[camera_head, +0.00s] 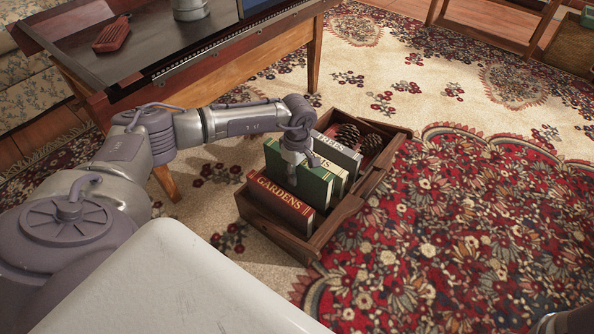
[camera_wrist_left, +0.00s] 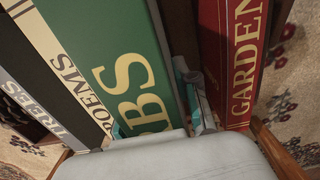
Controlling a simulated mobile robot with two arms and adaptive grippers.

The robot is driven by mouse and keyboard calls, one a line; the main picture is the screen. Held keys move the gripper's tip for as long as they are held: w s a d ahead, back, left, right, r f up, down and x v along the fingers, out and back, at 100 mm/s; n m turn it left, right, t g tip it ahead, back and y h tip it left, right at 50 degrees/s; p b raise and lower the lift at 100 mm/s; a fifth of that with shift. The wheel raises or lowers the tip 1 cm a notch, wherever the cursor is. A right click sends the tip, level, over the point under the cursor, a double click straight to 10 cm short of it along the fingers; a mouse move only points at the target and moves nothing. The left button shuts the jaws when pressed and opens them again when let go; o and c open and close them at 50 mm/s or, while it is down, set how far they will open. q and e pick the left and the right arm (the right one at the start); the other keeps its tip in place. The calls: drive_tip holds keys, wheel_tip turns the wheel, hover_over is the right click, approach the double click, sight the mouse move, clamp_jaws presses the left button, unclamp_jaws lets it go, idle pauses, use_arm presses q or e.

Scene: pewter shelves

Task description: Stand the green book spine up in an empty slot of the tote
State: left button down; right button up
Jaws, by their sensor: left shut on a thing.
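The green book (camera_head: 318,187) stands upright, spine up, in the wooden tote (camera_head: 352,205), between the red GARDENS book (camera_head: 281,203) and the cream POEMS book (camera_head: 339,180). My left gripper (camera_head: 296,166) comes down from above and is shut on the green book. The left wrist view shows the green spine (camera_wrist_left: 130,65) close up, partly covered by the gripper, with a teal finger pad on the side towards the red book (camera_wrist_left: 232,62). Whether the green book touches the tote floor is hidden.
The white-grey TREES book (camera_head: 338,150) stands behind the cream one. Pine cones (camera_head: 348,134) and a red item (camera_head: 371,144) fill the tote's far end. A dark wooden table (camera_head: 160,45) stands at the upper left. The patterned rug (camera_head: 450,235) right of the tote is clear.

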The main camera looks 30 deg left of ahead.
use_arm(q)
drive_tip(key=shift+f+b, duration=1.35)
drive_tip(key=shift+f, duration=1.1)
drive_tip(key=c, duration=0.8)
unclamp_jaws()
drive_tip(key=shift+o, duration=0.2)
drive_tip(key=shift+f, duration=0.1)
wheel_tip(320, 180, up, 12)
drive_tip(key=shift+r, duration=0.1)
